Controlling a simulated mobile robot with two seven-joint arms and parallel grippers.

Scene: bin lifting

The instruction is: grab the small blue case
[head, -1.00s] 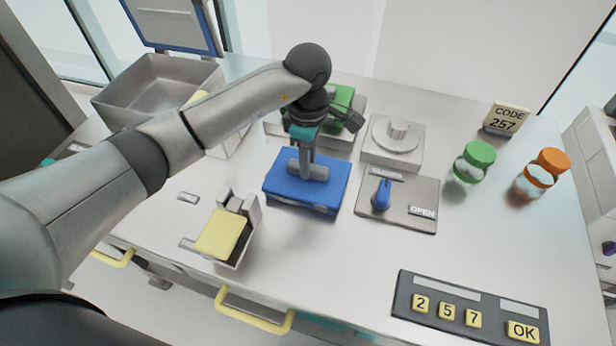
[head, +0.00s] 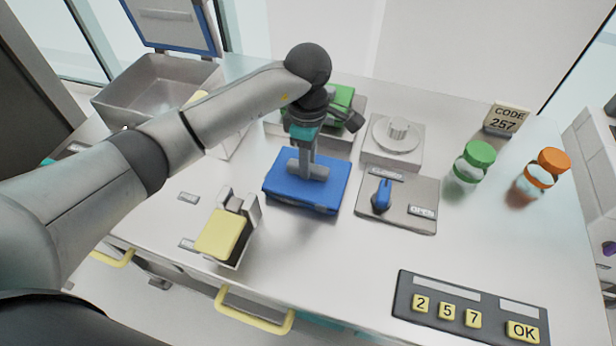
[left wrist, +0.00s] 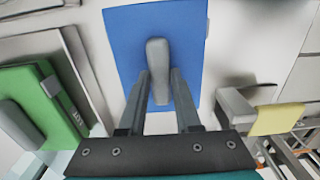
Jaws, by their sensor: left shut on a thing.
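The small blue case (head: 325,195) lies flat on the white table, near its middle, with a grey handle on top. It also shows in the left wrist view (left wrist: 190,38), with its grey handle between my fingers. My left gripper (head: 307,172) points down from above and is shut on the handle. In the left wrist view the two fingers of the left gripper (left wrist: 158,88) stand on either side of the handle. The case appears to rest on the table. My right gripper is not in view.
A green case (head: 340,97) sits in a tray behind the blue one. A grey dial block (head: 412,150) and a lever plate (head: 418,190) stand close on the right. A yellow-topped device (head: 222,236) is front left. Two jars (head: 474,163) and a keypad (head: 470,310) are farther right.

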